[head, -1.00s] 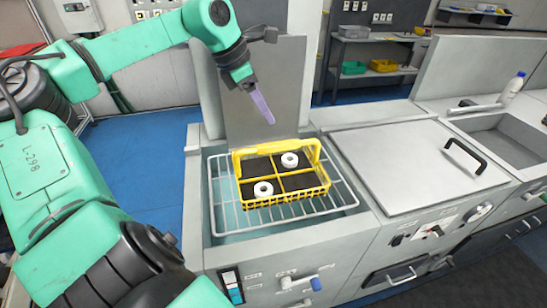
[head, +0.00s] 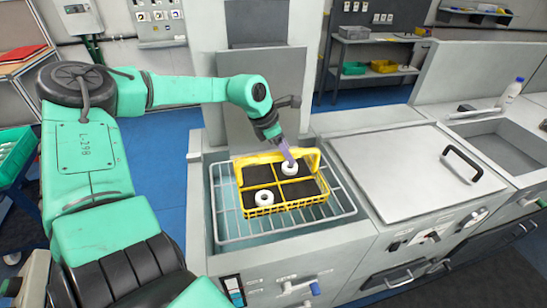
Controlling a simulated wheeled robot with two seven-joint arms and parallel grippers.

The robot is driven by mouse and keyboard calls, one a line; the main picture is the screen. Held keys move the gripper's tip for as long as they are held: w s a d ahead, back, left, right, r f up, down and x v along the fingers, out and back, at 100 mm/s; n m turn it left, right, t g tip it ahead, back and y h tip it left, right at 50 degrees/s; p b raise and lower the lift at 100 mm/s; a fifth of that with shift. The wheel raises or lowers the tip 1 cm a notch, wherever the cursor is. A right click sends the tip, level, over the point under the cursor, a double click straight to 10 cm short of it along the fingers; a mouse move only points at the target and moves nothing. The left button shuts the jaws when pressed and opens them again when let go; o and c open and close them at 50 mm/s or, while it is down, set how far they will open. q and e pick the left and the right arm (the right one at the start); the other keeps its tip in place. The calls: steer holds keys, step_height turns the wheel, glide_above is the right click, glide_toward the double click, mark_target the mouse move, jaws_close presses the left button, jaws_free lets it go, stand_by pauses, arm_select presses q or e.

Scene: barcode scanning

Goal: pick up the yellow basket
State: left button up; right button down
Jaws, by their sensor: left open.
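The yellow basket (head: 262,211) sits upright on a wire rack in the open tank, with a raised handle bar along its back side. Inside are dark compartments and two white rings, one front left (head: 264,198) and one back right (head: 289,168). My left gripper (head: 289,160) has purple fingers and points down at the back of the basket, by the handle and the back right ring. It is open and holds nothing; whether it touches the handle cannot be told. My right gripper is not in view.
The wire rack (head: 226,226) lies in the grey tank. An upright grey panel stands behind the tank. Shelves with bins are farther back.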

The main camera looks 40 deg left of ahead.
arm_select(q)
steer(key=shift+s+a, duration=0.1)
steer(key=shift+s, duration=0.05)
jaws_close()
steer(key=shift+r, duration=0.1)
stand_by(1.1)
